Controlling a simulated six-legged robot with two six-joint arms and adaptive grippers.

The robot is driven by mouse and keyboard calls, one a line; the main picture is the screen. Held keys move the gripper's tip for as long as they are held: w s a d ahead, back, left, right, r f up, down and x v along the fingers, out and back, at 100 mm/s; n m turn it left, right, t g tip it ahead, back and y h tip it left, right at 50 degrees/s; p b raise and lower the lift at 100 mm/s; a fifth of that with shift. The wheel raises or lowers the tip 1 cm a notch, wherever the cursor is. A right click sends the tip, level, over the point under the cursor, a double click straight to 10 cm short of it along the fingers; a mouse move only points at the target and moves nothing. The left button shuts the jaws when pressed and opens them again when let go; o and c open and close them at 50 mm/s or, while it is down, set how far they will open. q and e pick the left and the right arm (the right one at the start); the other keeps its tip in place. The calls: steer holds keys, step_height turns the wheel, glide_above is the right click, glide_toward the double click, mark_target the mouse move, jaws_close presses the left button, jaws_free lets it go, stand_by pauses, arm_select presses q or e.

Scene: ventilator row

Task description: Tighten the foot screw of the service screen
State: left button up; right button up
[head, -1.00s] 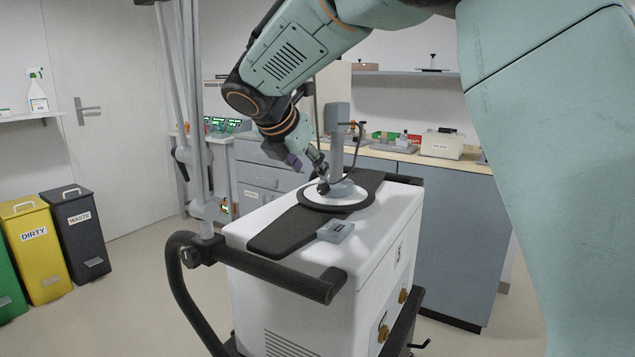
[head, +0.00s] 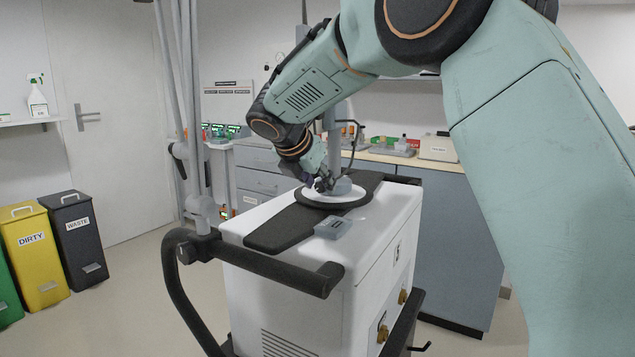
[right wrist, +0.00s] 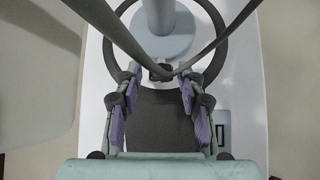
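The service screen's grey post (head: 333,143) stands on a round grey foot (head: 344,188) on top of the white cart; its upper part is hidden behind my right arm. In the right wrist view the foot (right wrist: 165,45) has a small dark screw knob (right wrist: 160,72) at its near edge. My right gripper (head: 317,183) is low beside the foot. In the right wrist view its purple-padded fingers (right wrist: 158,78) are apart, one on each side of the knob, with visible gaps. My left gripper is not in view.
The white cart (head: 320,262) has a dark push handle (head: 265,268) in front and a small grey box (head: 333,229) on top. A dark ring (right wrist: 222,40) surrounds the foot. A counter (head: 385,156) stands behind, bins (head: 38,255) at left. The floor between is clear.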

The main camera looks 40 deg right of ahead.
steer(key=shift+s, duration=0.1)
steer(key=shift+c, duration=1.4)
jaws_close()
steer(key=shift+s+d+f+m+t+b, duration=0.15)
steer(key=shift+m+t+b, duration=0.25)
steer(key=shift+t+b, duration=0.45)
steer(key=m+t+y+b, duration=0.1)
steer(key=t+b, duration=0.1)
steer(key=b, duration=0.4)
steer(key=shift+s+f, duration=0.15)
steer(key=shift+s, duration=0.05)
steer(key=shift+d+m+t+b, duration=0.1)
steer(key=shift+m+t+b, duration=0.65)
steer(key=shift+b, duration=0.9)
steer(key=shift+r, duration=0.2)
